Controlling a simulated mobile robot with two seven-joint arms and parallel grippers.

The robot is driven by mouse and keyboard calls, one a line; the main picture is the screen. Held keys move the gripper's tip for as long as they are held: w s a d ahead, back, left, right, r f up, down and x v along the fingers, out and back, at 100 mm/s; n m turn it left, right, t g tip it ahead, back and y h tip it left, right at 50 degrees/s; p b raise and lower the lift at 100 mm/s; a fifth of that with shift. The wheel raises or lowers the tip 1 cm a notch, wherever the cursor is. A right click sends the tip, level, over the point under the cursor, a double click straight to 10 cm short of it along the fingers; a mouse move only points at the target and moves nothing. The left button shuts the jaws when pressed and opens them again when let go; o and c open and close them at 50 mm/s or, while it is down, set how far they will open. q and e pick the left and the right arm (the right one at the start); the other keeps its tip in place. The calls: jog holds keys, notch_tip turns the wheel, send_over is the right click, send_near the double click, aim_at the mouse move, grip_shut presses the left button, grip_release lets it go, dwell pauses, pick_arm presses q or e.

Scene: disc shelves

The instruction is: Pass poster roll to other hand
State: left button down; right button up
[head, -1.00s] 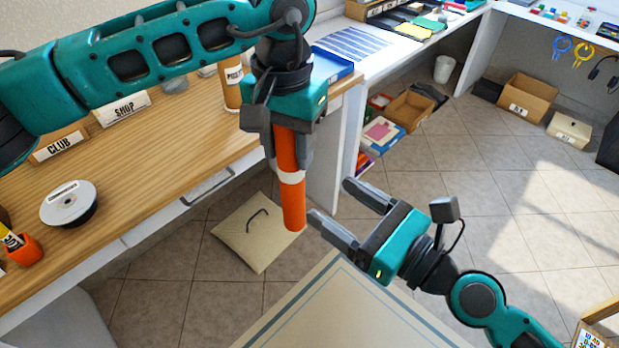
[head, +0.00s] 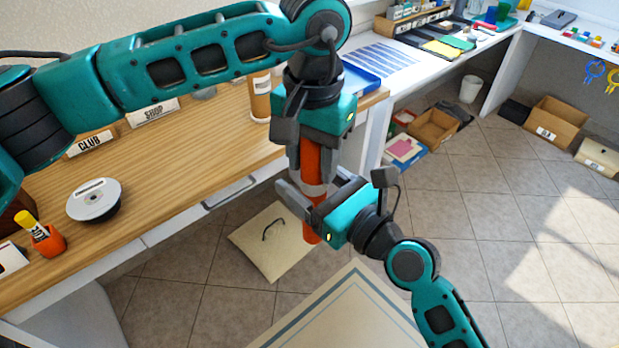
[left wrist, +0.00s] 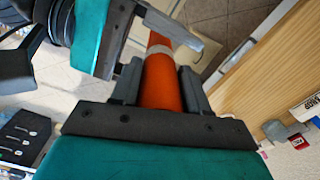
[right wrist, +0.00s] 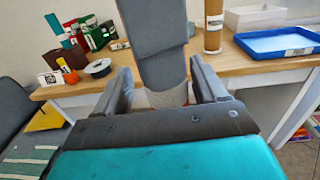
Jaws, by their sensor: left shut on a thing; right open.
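The poster roll (head: 311,160) is an orange tube with a pale band, hanging upright in the head view. My left gripper (head: 311,165) is shut on its upper part from above. My right gripper (head: 312,190) is open, with its fingers on either side of the roll near the pale band, below the left fingers. In the left wrist view the roll (left wrist: 162,85) runs between the left fingers, and the right gripper (left wrist: 160,35) crosses it. In the right wrist view a left finger hides most of the roll; the pale band (right wrist: 168,95) shows between the open right fingers.
A wooden desk (head: 190,170) on the left bears a disc spindle (head: 93,199), label signs and an orange cup (head: 48,240). A cream folder (head: 272,242) lies on the floor below the roll. A pale panel (head: 350,310) is at the bottom.

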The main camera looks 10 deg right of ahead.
jog(key=shift+c, duration=0.5)
jog(key=shift+a, duration=0.1)
jog(key=c, duration=0.9)
pick_arm(q)
jog(key=c, duration=0.9)
grip_release()
jog(key=shift+c, duration=0.2)
pick_arm(e)
jog(key=shift+s+r, duration=0.1)
jog(key=shift+c, duration=0.2)
pick_arm(q)
jog(key=o, duration=0.5)
jog(key=shift+c, duration=0.2)
